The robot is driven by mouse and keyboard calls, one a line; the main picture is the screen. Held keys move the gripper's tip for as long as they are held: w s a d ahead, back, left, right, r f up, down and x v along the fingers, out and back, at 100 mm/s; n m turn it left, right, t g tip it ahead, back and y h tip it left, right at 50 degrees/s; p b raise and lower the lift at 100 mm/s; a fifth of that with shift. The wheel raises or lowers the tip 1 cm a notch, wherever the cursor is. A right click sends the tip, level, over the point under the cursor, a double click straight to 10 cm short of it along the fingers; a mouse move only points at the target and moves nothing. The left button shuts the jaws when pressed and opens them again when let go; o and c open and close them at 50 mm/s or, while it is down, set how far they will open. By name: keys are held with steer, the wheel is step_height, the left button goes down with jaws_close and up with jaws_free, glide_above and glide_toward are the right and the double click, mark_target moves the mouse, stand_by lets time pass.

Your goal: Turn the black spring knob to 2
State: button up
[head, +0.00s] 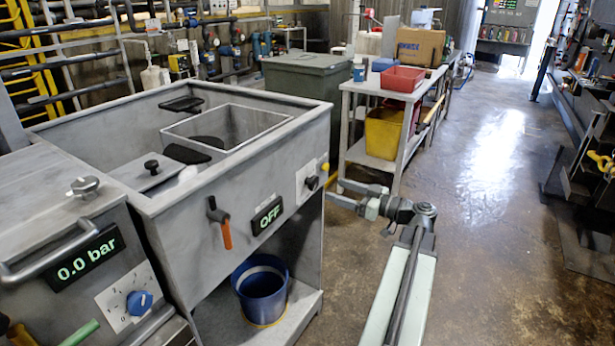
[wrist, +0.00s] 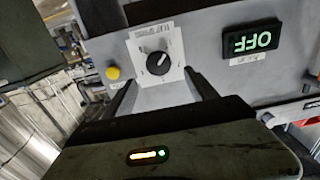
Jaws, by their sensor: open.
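The black knob (head: 312,183) sits on a white plate at the right end of the grey machine's front panel. In the wrist view the knob (wrist: 157,63) is in front of my gripper, with a light pointer mark slanting to the upper right. The plate's markings are too small to read. My gripper (head: 345,197) is open and empty, to the right of the panel. In the wrist view my gripper's two fingers (wrist: 162,92) point at the plate, spread to either side below the knob. The knob appears clear of both fingers.
A yellow button (wrist: 113,73) is beside the knob. An OFF display (head: 267,215) and an orange-handled lever (head: 220,223) are on the same panel. A blue knob (head: 139,303) and a 0.0 bar display (head: 87,259) are at left. Open floor lies to the right.

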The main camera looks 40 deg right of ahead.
mark_target(316, 182)
steer(key=x, duration=0.7)
steer(key=shift+w, duration=0.4)
steer(key=c, duration=1.3)
